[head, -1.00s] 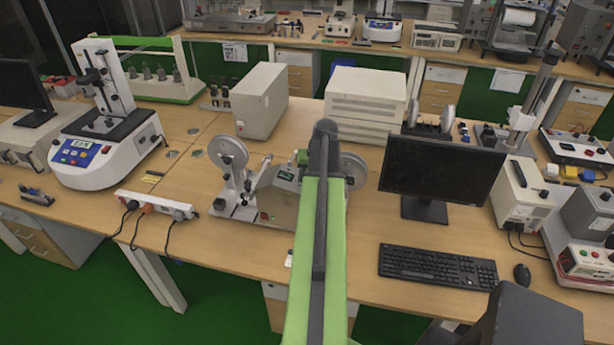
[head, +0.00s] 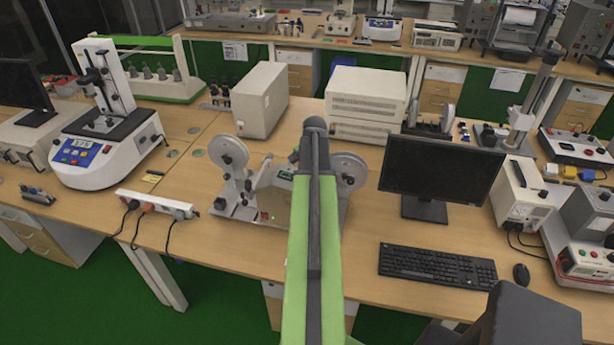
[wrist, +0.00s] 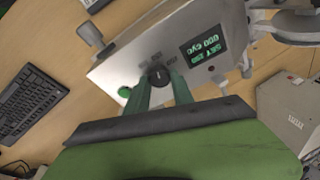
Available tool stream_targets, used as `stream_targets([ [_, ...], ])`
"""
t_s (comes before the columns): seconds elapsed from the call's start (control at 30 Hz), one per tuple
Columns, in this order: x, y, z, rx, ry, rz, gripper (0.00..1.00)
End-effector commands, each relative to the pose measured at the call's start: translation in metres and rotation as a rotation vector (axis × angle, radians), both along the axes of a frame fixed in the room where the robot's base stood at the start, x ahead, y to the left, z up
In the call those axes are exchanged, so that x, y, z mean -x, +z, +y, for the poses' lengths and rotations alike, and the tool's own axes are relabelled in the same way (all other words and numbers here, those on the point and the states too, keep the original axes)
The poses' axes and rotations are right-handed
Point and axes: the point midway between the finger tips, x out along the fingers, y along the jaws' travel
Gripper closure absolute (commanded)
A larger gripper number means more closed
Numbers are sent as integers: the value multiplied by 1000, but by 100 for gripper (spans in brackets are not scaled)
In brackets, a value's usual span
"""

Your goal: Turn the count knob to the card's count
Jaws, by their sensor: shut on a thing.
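In the wrist view the count knob (wrist: 158,71) is a small dark round knob on the machine's pale front panel. My gripper (wrist: 160,77) has its two green fingers on either side of it, shut on it. The lit display (wrist: 202,47) beside it appears upside down, with green text that seems to read SET 250 and 000 CYC. In the head view the machine (head: 272,198) stands on the bench, partly behind my arm, which hides the fingertips and knob. I cannot make out a count card with a readable number.
A green button (wrist: 124,91) sits on the panel near the fingers. Reels (head: 232,155) stand at the machine's side. A monitor (head: 440,170), keyboard (head: 437,264) and mouse (head: 521,274) are to the right. A power strip (head: 157,204) lies at the left front edge.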

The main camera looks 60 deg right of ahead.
Motion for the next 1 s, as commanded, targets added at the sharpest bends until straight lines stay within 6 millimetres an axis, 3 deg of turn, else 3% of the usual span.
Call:
stream_targets([
  [0.6,0,0,2,-13,-40,5,100],
  [0.63,0,0,2,-13,-40,5,69],
  [0.7,0,0,2,-12,-40,4,60],
  [0.8,0,0,1,-11,-39,4,50],
  [1.0,0,0,1,-10,-40,3,50],
])
